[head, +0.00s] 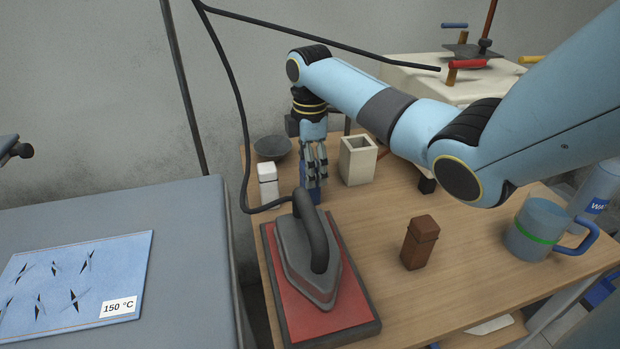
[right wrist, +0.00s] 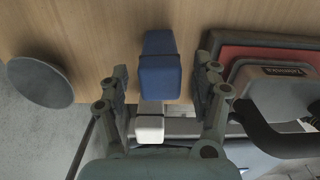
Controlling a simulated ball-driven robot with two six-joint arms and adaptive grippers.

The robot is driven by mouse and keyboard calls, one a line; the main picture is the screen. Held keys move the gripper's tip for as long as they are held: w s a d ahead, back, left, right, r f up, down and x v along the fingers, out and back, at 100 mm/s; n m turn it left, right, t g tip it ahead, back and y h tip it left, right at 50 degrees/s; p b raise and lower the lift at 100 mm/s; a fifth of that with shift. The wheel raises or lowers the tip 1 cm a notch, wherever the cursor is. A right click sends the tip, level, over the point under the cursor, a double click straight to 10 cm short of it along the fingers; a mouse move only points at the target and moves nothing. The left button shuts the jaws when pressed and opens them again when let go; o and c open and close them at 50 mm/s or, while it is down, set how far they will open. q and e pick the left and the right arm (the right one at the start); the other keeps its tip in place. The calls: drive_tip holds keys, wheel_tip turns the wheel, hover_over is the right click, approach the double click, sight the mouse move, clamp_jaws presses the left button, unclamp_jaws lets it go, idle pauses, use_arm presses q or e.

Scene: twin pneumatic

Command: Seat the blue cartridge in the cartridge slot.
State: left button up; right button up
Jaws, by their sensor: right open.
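The blue cartridge (head: 311,197) stands on the wooden table, partly hidden behind my right gripper's fingers in the head view. My right gripper (head: 314,172) points down over it. In the right wrist view the blue cartridge (right wrist: 160,78) lies between the two spread fingers (right wrist: 163,84), with a visible gap on each side. The right gripper is open. A beige open-topped square box (head: 357,162) stands just right of the gripper; I cannot tell whether it is the cartridge slot. My left gripper is not in view.
A white block (head: 267,186) and a grey bowl (head: 272,147) are left of the gripper. An iron (head: 308,255) rests on a red pad (head: 350,318) in front. A brown block (head: 420,243) and a blue-grey mug (head: 540,229) stand right. The table between them is clear.

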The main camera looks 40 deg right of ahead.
drive_tip(key=shift+f, duration=0.8)
drive_tip(key=c, duration=1.3)
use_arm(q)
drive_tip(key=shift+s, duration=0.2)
use_arm(e)
drive_tip(key=shift+c, duration=0.2)
drive_tip(key=shift+r, duration=0.15)
